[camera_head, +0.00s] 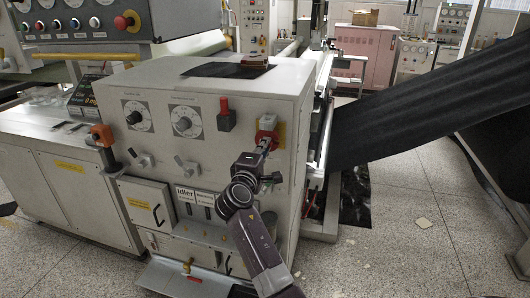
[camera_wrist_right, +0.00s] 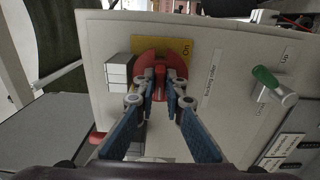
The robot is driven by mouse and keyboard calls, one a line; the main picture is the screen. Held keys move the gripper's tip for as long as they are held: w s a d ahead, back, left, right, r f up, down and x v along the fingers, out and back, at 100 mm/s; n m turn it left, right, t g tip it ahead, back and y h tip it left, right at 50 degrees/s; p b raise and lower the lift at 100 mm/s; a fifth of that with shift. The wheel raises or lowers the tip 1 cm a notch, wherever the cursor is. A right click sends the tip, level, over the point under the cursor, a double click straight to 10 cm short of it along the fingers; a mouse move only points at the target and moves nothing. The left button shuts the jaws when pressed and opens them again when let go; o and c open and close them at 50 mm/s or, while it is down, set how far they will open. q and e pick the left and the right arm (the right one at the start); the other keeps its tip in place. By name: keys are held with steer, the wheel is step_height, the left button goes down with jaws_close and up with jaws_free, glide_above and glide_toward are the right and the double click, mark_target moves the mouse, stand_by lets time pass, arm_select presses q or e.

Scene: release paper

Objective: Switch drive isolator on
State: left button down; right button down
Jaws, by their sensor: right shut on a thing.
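The drive isolator is a red rotary switch (camera_head: 267,132) on a yellow plate (camera_head: 277,128), at the upper right of the grey machine's front panel. In the right wrist view the red switch (camera_wrist_right: 174,62) sits before the yellow plate (camera_wrist_right: 187,46), where the word "On" reads. My right gripper (camera_head: 264,146) reaches the switch from the front. Its fingers (camera_wrist_right: 160,88) are shut on the red handle between them and hide part of it. The handle's exact angle is hard to tell. My left gripper is not in view.
A red-topped block (camera_head: 226,115) stands out from the panel left of the switch. A green-tipped lever (camera_wrist_right: 272,82) is right of the switch in the wrist view. Black sheet (camera_head: 430,100) slopes at right.

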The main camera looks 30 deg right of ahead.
steer(key=shift+f+m, duration=0.1)
steer(key=shift+m, duration=0.2)
steer(key=c, duration=2)
jaws_free()
steer(key=v, duration=0.7)
steer(key=shift+s+a, duration=0.2)
steer(key=shift+s, duration=0.05)
